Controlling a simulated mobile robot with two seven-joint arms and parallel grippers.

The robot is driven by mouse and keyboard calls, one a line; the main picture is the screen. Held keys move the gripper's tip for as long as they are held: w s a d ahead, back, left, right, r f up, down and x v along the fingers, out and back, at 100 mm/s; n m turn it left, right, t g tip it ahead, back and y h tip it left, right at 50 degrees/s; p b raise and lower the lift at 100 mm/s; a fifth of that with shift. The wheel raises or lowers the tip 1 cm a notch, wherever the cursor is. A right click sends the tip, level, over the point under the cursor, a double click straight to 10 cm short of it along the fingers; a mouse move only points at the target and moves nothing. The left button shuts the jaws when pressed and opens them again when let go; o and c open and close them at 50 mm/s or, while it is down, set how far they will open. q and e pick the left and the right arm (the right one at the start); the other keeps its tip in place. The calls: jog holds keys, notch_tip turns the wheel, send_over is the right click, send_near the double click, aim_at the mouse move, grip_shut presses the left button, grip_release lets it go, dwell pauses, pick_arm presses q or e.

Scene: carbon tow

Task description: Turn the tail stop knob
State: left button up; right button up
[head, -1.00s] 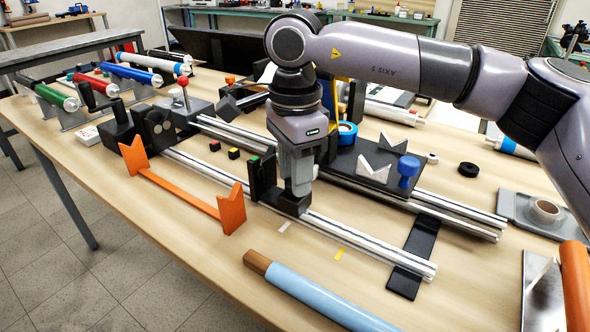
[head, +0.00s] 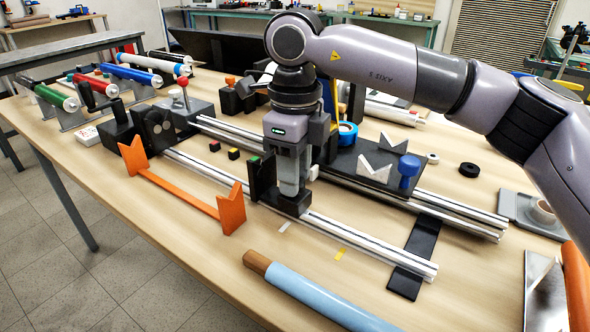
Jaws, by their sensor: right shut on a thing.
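The tail stop is a black block (head: 261,180) with a low black foot, sitting across the front silver rail at mid-length. My right gripper (head: 290,190) points straight down at the right side of the tail stop, just above its foot. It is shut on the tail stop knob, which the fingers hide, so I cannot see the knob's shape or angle. My left gripper is not in view.
An orange cradle (head: 180,194) and a light-blue roll with a wooden end (head: 320,297) lie in front of the rails. The headstock (head: 157,127) stands left.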

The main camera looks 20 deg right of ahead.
jog(key=shift+m, duration=0.8)
jog(key=o, duration=0.8)
jog(key=shift+c, duration=0.2)
jog(key=shift+r, duration=0.1)
jog(key=shift+r+p, duration=0.35)
jog(key=shift+r, duration=3.15)
